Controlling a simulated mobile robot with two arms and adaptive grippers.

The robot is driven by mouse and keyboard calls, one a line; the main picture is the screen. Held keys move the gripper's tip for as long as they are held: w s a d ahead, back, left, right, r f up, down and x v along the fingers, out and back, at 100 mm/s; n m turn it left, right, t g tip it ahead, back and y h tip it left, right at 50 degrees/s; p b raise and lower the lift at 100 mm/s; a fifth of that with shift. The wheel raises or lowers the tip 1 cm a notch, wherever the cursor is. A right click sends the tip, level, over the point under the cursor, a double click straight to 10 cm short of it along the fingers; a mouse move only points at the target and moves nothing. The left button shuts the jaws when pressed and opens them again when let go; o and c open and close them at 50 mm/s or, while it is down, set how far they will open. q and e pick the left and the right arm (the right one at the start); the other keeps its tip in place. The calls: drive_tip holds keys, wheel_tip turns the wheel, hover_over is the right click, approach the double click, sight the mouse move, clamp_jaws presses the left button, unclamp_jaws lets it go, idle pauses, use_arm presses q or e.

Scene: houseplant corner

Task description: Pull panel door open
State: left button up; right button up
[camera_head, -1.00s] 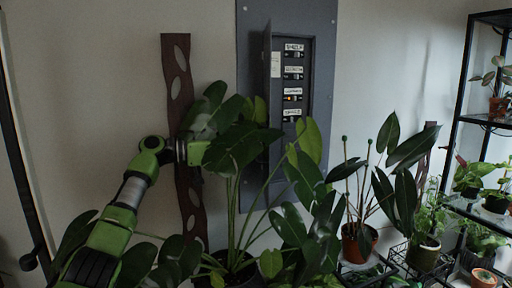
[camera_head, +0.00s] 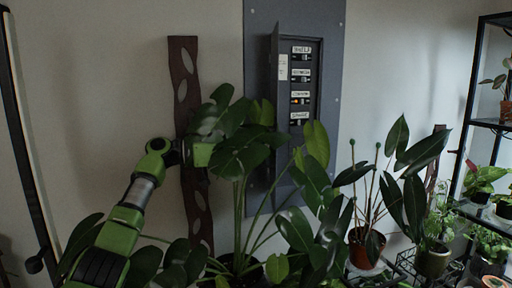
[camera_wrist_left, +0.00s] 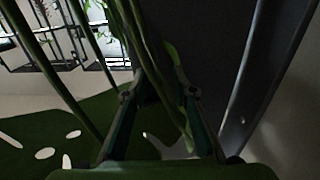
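The grey electrical panel (camera_head: 335,60) is on the wall in the head view. Its door (camera_head: 275,85) stands ajar, hinged on the left and seen almost edge-on, with a pale label on its inner face. Labelled breakers (camera_head: 300,76) show inside. The door's lower part is hidden by leaves. My left gripper (camera_head: 204,154) is left of the door, apart from it, its tips hidden by large leaves. In the left wrist view its fingers (camera_wrist_left: 160,92) are spread, with leaves and stems between or in front of them. A dark grey surface (camera_wrist_left: 265,60) lies to the right. My right gripper is not in view.
A large leafy plant (camera_head: 240,150) stands in front of the panel and crowds my left gripper. A wavy wooden strip (camera_head: 185,80) is on the wall behind my arm. Potted plants (camera_head: 365,245) and a black shelf (camera_head: 470,110) stand to the right.

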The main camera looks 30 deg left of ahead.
use_arm(q)
drive_tip(key=shift+w+f, duration=0.1)
drive_tip(key=shift+f, duration=0.2)
drive_tip(key=v, duration=1.2)
drive_tip(key=shift+r, duration=0.1)
idle(0.4)
